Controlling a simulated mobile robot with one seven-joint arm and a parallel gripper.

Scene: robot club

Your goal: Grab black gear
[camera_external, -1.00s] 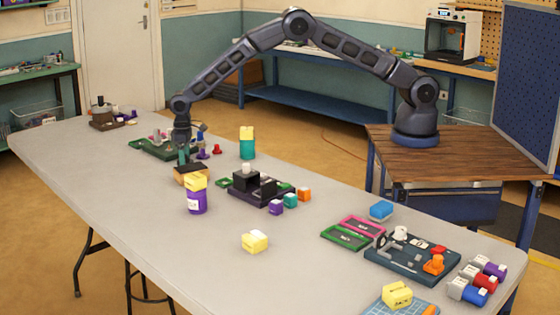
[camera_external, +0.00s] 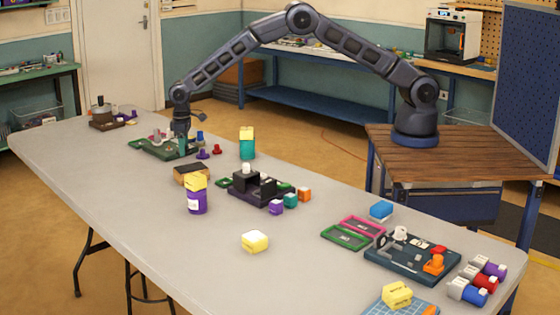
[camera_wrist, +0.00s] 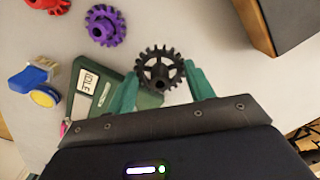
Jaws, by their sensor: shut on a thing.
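The black gear (camera_wrist: 160,55) is a small toothed wheel with a round hub, seen in the wrist view between the two teal fingertips. My gripper (camera_wrist: 161,79) is shut on it, with one finger at each side. In the external view my gripper (camera_external: 182,146) is over the right part of a dark green tray (camera_external: 157,153) toward the far end of the table. The gear cannot be made out in the external view. A green piece with an "IDLE" label (camera_wrist: 88,80) lies left of the gear in the wrist view.
A purple gear (camera_wrist: 105,25), a red gear (camera_wrist: 48,4) and a blue and yellow piece (camera_wrist: 35,82) lie nearby. The table's centre front is mostly clear.

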